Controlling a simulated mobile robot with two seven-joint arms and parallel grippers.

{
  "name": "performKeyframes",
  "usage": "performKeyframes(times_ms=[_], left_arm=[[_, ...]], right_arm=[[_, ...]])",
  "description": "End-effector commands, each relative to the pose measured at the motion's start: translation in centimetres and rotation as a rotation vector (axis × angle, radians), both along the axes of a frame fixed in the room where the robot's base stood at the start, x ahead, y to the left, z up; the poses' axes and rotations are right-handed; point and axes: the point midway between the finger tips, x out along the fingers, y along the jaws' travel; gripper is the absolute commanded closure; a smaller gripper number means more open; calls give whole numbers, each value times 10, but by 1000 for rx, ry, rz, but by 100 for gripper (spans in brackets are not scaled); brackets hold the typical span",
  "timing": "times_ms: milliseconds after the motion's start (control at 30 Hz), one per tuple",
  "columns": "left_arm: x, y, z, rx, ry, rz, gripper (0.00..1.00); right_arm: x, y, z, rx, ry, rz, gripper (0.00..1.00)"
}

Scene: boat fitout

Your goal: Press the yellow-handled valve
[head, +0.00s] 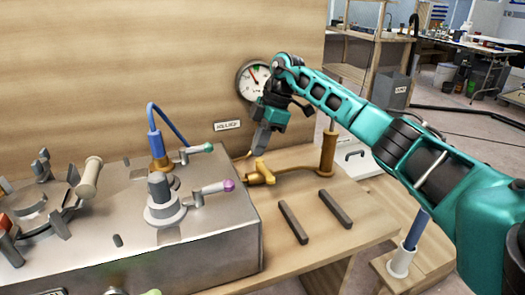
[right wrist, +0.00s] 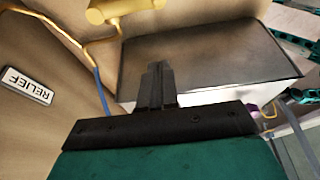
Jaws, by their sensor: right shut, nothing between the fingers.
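The yellow-handled valve (head: 262,172) sits on a brass pipe at the right end of the metal cabinet, above the wooden bench, in the head view. A yellow part of it shows at the top edge of the right wrist view (right wrist: 122,10). My right gripper (head: 258,150) points down just above the yellow handle, its fingers shut and empty. The fingers also show in the right wrist view (right wrist: 156,80), apart from the yellow part in the picture. I cannot tell in the head view whether the fingertips touch the handle. My left gripper is not in view.
A gauge (head: 252,80) and a relief label (right wrist: 28,85) are on the wooden back panel. Two dark bars (head: 293,222) (head: 333,208) lie on the bench.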

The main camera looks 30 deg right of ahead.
Motion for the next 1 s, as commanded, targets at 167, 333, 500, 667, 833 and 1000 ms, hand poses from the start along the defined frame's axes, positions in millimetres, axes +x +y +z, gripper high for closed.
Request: performKeyframes(times_ms=[167,333,500,667,833,1000], left_arm=[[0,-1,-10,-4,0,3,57],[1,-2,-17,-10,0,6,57],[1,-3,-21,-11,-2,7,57],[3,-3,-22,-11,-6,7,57],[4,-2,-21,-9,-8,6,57],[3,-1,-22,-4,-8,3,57]], right_arm=[[3,14,-40,3,3,1,100],[5,26,-74,3,3,2,100],[1,5,-82,0,0,-4,100],[-2,-7,-84,1,0,-1,100],[-3,-12,-84,1,0,-1,100],[-3,-11,-84,1,0,0,100]])
